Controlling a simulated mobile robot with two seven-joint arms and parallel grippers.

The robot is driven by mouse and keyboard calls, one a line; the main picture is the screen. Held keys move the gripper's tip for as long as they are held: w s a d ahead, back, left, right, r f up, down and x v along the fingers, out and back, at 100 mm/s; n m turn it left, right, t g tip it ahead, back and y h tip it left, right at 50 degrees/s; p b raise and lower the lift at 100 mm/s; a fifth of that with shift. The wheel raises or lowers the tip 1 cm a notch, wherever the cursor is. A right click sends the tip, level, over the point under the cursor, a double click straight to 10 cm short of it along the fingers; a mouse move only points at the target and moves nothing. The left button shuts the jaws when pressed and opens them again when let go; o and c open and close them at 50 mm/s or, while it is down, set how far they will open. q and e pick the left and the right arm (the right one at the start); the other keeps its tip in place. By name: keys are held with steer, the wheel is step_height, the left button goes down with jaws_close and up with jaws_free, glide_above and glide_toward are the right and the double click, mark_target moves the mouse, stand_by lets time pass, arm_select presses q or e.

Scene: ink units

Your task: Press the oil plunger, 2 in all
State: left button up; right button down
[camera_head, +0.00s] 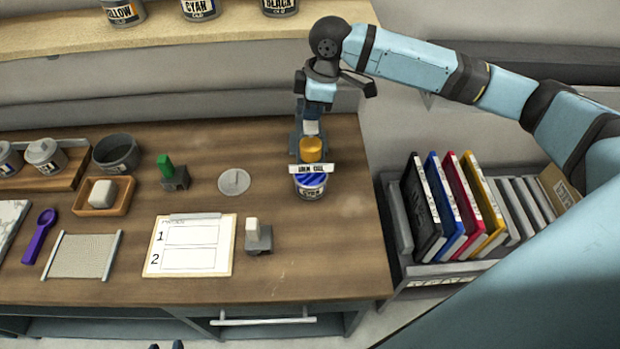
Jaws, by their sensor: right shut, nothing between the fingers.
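The oil dispenser stands at the back right of the wooden table, with a yellow-orange plunger knob (311,150) on top and a white label (311,169) that seems to read as oil. An open can with blue in it (311,187) stands below the label. My right gripper (311,127) is shut and empty, pointing down right above the knob. I cannot tell whether its fingertips touch the knob. The gripper and knob hide part of the dispenser's grey stand. My left gripper does not show clearly.
A clipboard (188,246), a white-topped stamp (257,238), a green-topped stamp (172,174) and a round lid (234,182) lie left of the dispenser. Coloured binders (447,205) stand in a rack at right. A shelf with cans (200,9) runs behind.

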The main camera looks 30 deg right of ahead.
mark_target(311, 126)
steer(key=shift+f, duration=0.25)
stand_by(0.4)
steer(key=shift+f, duration=1.45)
steer(key=shift+r+p, duration=0.95)
steer(key=shift+r, duration=0.7)
steer(key=shift+r, duration=0.1)
